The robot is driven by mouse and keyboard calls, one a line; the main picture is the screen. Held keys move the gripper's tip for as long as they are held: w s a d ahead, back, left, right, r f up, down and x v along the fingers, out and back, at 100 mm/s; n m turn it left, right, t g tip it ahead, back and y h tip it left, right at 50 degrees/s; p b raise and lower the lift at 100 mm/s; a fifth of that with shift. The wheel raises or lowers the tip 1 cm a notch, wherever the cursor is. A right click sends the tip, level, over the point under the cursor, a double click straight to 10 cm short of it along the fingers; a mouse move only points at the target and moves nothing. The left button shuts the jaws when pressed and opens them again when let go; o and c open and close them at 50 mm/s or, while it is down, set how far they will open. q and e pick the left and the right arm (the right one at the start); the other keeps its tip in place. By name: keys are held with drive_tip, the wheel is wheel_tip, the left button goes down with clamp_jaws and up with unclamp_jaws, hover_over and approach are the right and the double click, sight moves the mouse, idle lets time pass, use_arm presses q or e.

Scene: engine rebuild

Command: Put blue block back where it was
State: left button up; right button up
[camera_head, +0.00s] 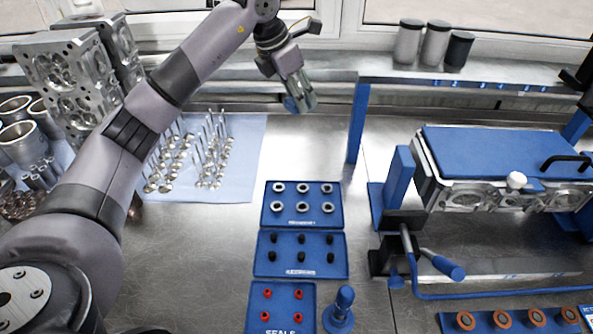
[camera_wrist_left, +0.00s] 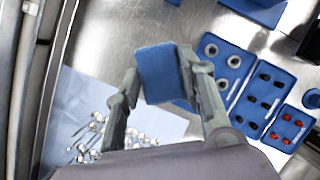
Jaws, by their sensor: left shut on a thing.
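My left gripper (camera_head: 298,96) is above the back of the metal bench, past the blue sheet with valves. In the left wrist view, its two fingers (camera_wrist_left: 155,85) are shut on the sides of a blue block (camera_wrist_left: 160,72). The block is held clear of the bench. My right gripper is in neither view.
Blue trays with rings (camera_head: 268,219), black parts (camera_head: 260,265) and red seals (camera_head: 256,300) stand mid-bench. A blue-topped engine fixture (camera_head: 500,150) is right. A blue post (camera_head: 358,123) supports the raised shelf (camera_head: 385,68). Bare bench lies between.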

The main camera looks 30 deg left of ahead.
use_arm(q)
drive_tip(key=shift+w+a+r+n, duration=0.15)
drive_tip(key=shift+w+a+n, duration=0.1)
drive_tip(key=shift+a+n, duration=0.3)
drive_tip(key=shift+a+n+y, duration=0.1)
drive_tip(key=shift+n+y, duration=0.15)
drive_tip(key=shift+y, duration=0.05)
wheel_tip(320, 180, down, 15)
drive_tip(key=p, duration=0.2)
drive_tip(key=shift+w+f+p, duration=0.1)
drive_tip(key=shift+f+p, duration=0.1)
drive_tip(key=shift+p, duration=0.2)
wheel_tip(320, 180, down, 4)
drive_tip(key=shift+f+p, duration=0.1)
drive_tip(key=shift+p, duration=0.35)
drive_tip(key=shift+f, duration=0.1)
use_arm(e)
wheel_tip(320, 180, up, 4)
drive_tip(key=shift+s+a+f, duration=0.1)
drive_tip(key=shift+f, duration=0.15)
